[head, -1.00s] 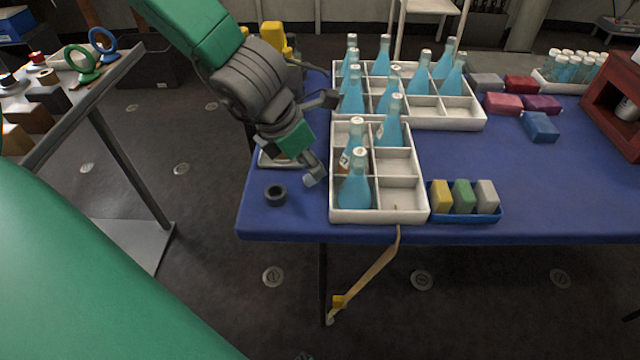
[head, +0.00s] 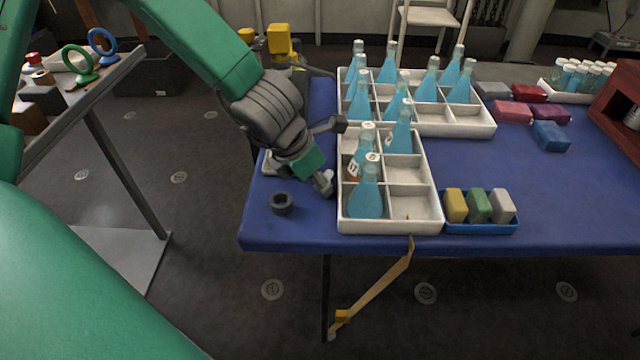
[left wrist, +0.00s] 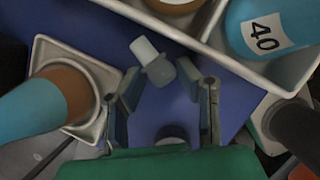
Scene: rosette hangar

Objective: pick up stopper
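The stopper, a small piece with a white end and a grey end, lies at the blue table's left side. In the left wrist view the stopper (left wrist: 158,68) shows just ahead of and between the fingertips. In the head view only a pale bit of the stopper (head: 328,175) shows beside my gripper. My left gripper (head: 326,156) is low over the table, left of the near bottle tray. Its fingers are apart in the left wrist view (left wrist: 163,82), and I see no clear contact with the stopper. My right gripper is not in view.
The white tray (head: 392,227) with blue bottles stands close right of the gripper. A black ring (head: 282,204) lies near the table's left edge. A blue tray (head: 480,228) holds coloured blocks.

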